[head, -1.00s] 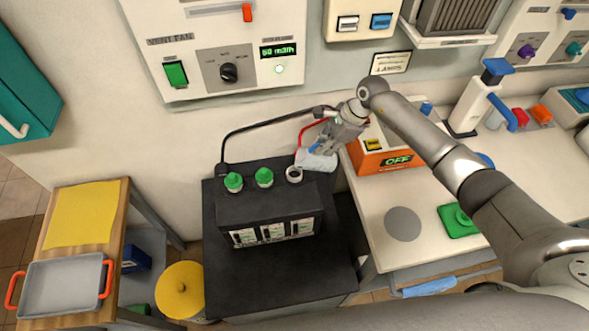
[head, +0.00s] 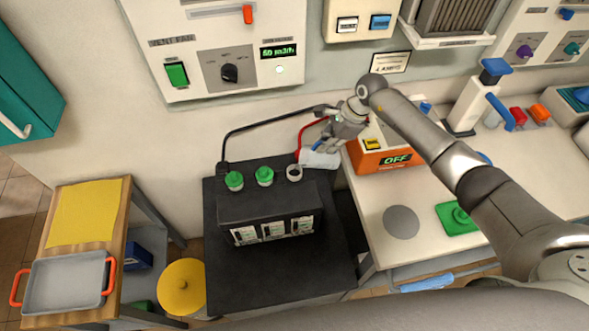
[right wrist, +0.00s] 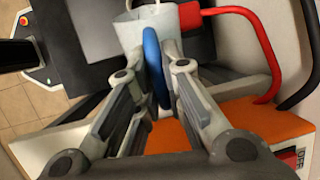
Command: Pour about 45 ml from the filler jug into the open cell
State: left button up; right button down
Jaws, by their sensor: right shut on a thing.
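My right gripper (head: 334,141) is shut on the blue handle (right wrist: 153,62) of the white filler jug (head: 319,160). The jug also shows in the right wrist view (right wrist: 120,40), at the top between my fingers. It is tipped towards the left, its left end close to the open cell (head: 294,173). The open cell is a pale ring with a dark hole on top of the black battery (head: 265,207). I cannot see a stream of liquid or the level in the jug. My left gripper is not in view.
Two green caps (head: 234,180) (head: 265,176) sit on the cells left of the open one. Black and red cables (head: 265,122) run behind. An orange charger (head: 385,160) reading OFF stands on the right bench, near a grey disc (head: 402,222) and a green item (head: 456,218).

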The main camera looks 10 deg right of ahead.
jog(key=shift+a+r+h+p, duration=0.2)
jog(key=shift+r+h+p, duration=0.15)
jog(key=shift+p, duration=0.45)
dwell(0.5)
jog(key=shift+a+r+h, duration=0.1)
jog(key=shift+a+h, duration=0.15)
dwell(0.7)
